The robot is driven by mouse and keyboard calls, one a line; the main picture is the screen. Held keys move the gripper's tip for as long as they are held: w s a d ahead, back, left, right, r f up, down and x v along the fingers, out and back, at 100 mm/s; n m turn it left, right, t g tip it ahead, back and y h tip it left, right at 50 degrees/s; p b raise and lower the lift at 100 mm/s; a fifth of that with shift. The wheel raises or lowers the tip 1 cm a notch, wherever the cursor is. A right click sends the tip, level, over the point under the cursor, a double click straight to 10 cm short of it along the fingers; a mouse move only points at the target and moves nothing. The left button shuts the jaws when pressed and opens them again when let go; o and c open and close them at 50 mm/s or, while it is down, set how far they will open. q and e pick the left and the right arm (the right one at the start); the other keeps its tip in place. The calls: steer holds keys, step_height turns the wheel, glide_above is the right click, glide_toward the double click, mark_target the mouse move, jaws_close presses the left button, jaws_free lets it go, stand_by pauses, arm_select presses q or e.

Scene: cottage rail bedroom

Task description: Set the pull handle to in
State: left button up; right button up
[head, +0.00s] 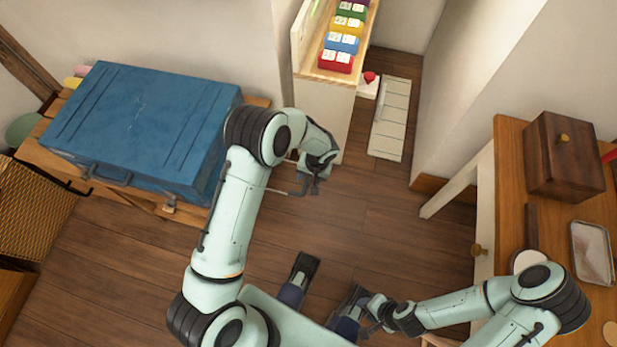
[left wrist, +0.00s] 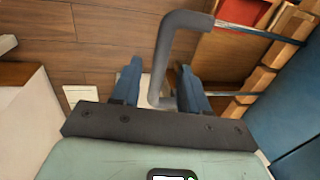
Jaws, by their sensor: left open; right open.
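The pull handle (left wrist: 172,45) is a dark grey bent bar on two silver rods in the left wrist view. The rods run right to the wooden frame beside the blue trunk, leaving the bar standing well out from it. My left gripper (left wrist: 157,82) is open, with the handle's lower part between its blue fingers; contact cannot be told. My right gripper (head: 368,312) is open, low in the middle, away from the handle.
A wooden stand (head: 100,190) carries the blue trunk. A shelf with colored boxes (head: 340,43) stands at the top. A wooden desk (head: 510,180) with a brown box (head: 563,155) and a tray (head: 592,252) is at the right. The floor (head: 350,225) between is largely clear.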

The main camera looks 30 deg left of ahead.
arm_select(q)
steer(key=shift+f, duration=0.5)
jaws_close()
steer(key=s+a, duration=0.2)
steer(key=a, duration=0.9)
steer(key=s+a+b, duration=0.1)
steer(key=s+a, duration=0.2)
steer(key=a, duration=0.8)
steer(key=shift+s, duration=0.15)
steer(key=shift+a, duration=0.1)
jaws_free()
